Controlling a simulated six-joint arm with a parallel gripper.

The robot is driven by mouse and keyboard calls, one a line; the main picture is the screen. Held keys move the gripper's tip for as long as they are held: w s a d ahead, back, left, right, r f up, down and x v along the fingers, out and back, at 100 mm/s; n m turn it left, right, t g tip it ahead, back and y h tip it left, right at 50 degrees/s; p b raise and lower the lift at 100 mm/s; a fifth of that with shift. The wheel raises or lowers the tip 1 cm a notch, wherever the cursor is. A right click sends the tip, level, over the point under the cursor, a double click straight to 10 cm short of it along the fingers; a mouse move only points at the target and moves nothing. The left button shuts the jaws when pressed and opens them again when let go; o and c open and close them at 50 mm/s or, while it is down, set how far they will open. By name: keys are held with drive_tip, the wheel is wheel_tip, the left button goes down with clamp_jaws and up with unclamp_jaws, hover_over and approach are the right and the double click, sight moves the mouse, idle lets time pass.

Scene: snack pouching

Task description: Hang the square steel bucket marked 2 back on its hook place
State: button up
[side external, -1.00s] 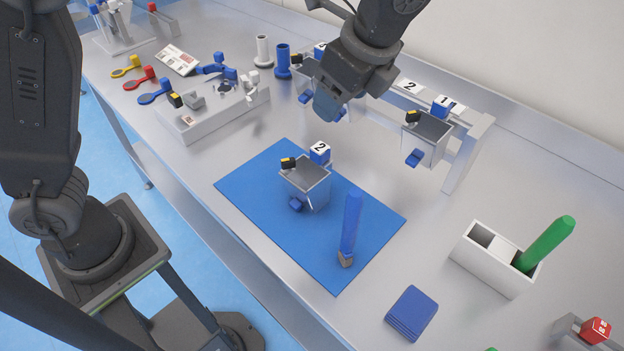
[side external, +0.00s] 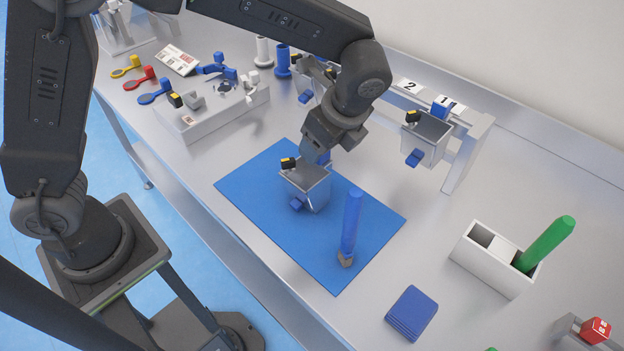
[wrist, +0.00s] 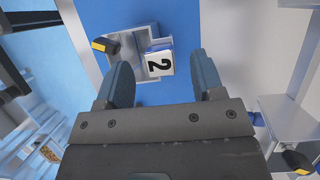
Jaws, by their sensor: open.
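The square steel bucket marked 2 (side external: 313,193) stands on the blue mat (side external: 262,205), with a yellow-and-black clip and a blue tab. Its white "2" block (wrist: 160,63) shows in the wrist view beside the bucket's opening (wrist: 128,47). My gripper (side external: 319,156) is over the bucket's back edge. In the wrist view my gripper (wrist: 161,62) is open, one finger on each side of the "2" block; contact cannot be told. The rack (side external: 470,150) at the back has a "2" label (side external: 410,86), with no bucket visible below it.
A steel bucket (side external: 427,138) hangs by the "1" label (side external: 446,101). My arm partly hides another bucket at the rack's left. A white box (side external: 495,262) with a green handle and blue cloths (side external: 411,313) lie to the right.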

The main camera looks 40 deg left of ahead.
drive_tip(key=shift+x, duration=1.15)
clamp_jaws()
